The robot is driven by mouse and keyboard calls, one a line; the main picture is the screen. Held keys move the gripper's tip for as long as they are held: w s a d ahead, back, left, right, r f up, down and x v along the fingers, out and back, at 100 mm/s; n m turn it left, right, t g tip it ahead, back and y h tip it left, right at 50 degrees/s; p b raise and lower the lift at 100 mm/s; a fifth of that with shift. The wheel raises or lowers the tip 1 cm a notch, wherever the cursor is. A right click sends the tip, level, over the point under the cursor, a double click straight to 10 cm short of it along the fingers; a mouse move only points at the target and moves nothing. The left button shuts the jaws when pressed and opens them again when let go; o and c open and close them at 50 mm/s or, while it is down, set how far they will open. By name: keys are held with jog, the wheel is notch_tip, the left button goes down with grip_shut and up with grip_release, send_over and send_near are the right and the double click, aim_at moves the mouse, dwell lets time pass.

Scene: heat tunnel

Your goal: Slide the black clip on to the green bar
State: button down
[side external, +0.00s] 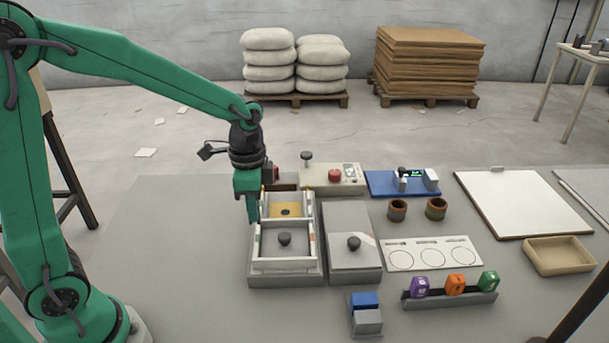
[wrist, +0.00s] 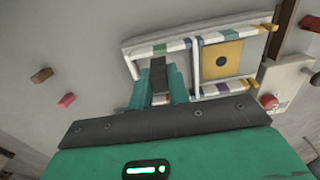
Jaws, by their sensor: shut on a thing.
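My gripper (wrist: 158,88) is shut on the black clip (wrist: 158,72), which stands between its green fingers in the wrist view. A pale frame (wrist: 131,66) with coloured bands on its rails lies beyond the fingertips. A green band (wrist: 160,49), seemingly the green bar, is on its far rail, just past the clip's end. Whether the clip touches that rail I cannot tell. In the side external view my gripper (side external: 252,210) points down at the left edge of the same frame (side external: 256,248), and the clip is not clearly visible there.
The frame holds a yellow plate (side external: 274,210) and a black-knobbed grey plate (side external: 299,244). Right of it stand a knobbed grey block (side external: 350,268), a red-buttoned box (side external: 318,176), and a rack (side external: 447,301) of coloured blocks. The table left of the frame is clear.

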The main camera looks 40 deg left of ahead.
aim_at(257, 238)
jog(key=shift+f, duration=1.8)
jog(key=shift+f, duration=1.5)
dwell(0.6)
jog(key=c, duration=1.3)
grip_release()
jog(key=shift+o, duration=0.2)
jog(key=shift+r, duration=0.1)
jog(key=shift+r, duration=3.9)
